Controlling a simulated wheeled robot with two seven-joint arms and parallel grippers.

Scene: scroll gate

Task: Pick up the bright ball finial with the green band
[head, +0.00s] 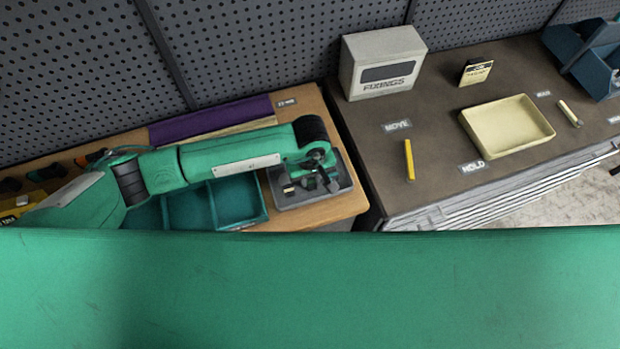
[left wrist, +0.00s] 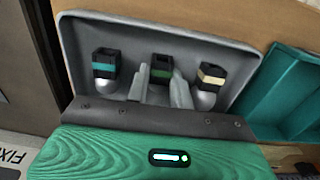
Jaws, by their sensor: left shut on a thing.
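In the left wrist view, the finial with the green band (left wrist: 162,70) stands in the middle of a grey tray (left wrist: 235,60). Its top is dark and square; its ball is hidden by my fingers. My left gripper (left wrist: 163,78) is shut on it, one finger on each side. A finial with a teal band (left wrist: 104,68) stands to the left and one with a cream band (left wrist: 210,78) to the right, each with a bright ball. In the head view, my left gripper (head: 318,178) is over the tray (head: 340,190), and the held finial is hard to make out. My right gripper is not in view.
A teal divided box (head: 240,204) stands left of the tray. A white fixings box (head: 382,62), a yellow stick (head: 409,160) and a cream tray (head: 508,124) are on the dark bench to the right. A pegboard wall (head: 270,45) runs behind.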

